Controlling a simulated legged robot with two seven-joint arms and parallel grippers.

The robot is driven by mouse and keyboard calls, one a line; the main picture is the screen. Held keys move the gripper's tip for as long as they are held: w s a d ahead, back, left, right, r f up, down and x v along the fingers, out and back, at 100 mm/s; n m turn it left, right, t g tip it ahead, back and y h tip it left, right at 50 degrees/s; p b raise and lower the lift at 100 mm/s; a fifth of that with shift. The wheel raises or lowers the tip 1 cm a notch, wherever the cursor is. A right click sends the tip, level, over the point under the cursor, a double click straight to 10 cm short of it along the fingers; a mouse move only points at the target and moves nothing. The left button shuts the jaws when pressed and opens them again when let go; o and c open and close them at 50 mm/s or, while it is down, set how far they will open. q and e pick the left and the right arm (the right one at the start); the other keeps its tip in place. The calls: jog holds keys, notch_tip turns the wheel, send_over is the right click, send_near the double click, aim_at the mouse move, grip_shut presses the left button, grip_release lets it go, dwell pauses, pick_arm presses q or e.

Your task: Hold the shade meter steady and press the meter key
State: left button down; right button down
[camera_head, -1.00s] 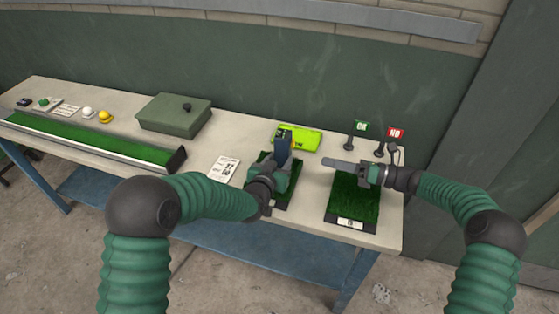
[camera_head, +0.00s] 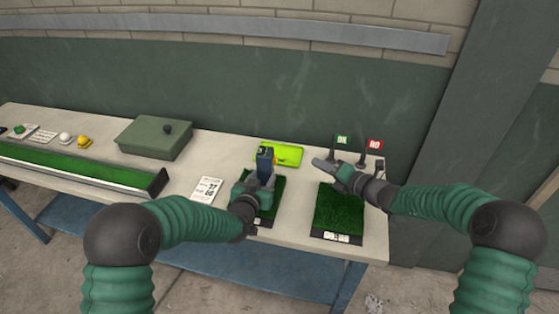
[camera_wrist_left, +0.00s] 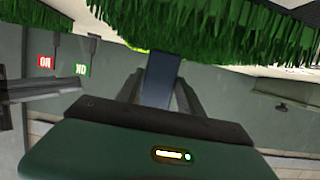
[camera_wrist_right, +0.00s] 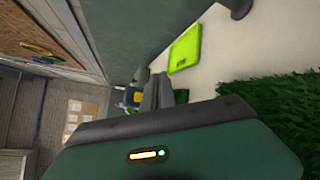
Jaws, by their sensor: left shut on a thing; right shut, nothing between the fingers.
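The shade meter (camera_head: 265,161) is a dark blue upright device with a yellow part near its top. My left gripper (camera_head: 259,180) is shut on its lower part and holds it above the left turf sample (camera_head: 266,207). In the left wrist view the meter's blue-grey body (camera_wrist_left: 161,80) stands between the two fingers. My right gripper (camera_head: 325,166) is shut and empty, right of the meter and apart from it, with its fingers pointing left. In the right wrist view the meter (camera_wrist_right: 130,97) shows partly behind my right fingers (camera_wrist_right: 157,90). I cannot make out the meter key.
A lime green case (camera_head: 290,153) lies behind the meter. A second turf sample (camera_head: 338,213) lies to the right, with green OK (camera_head: 343,140) and red NO (camera_head: 375,143) flags behind it. A printed card (camera_head: 206,191) and a green box (camera_head: 152,140) are to the left.

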jog(key=w+a, duration=0.1)
jog(key=a, duration=0.7)
jog(key=shift+w, duration=0.15)
dwell(1.7)
jog(key=shift+a+r, duration=0.1)
jog(key=shift+a, duration=0.3)
jog(key=shift+w+a, duration=0.15)
jog(key=shift+a, duration=0.6)
dwell(1.1)
jog(key=shift+s+d, duration=0.2)
jog(key=shift+d, duration=0.95)
jog(key=shift+d, duration=0.1)
jog(key=shift+s+d, duration=0.2)
jog(key=shift+d, duration=1)
jog(key=shift+s+d, duration=0.2)
jog(key=shift+d, duration=1)
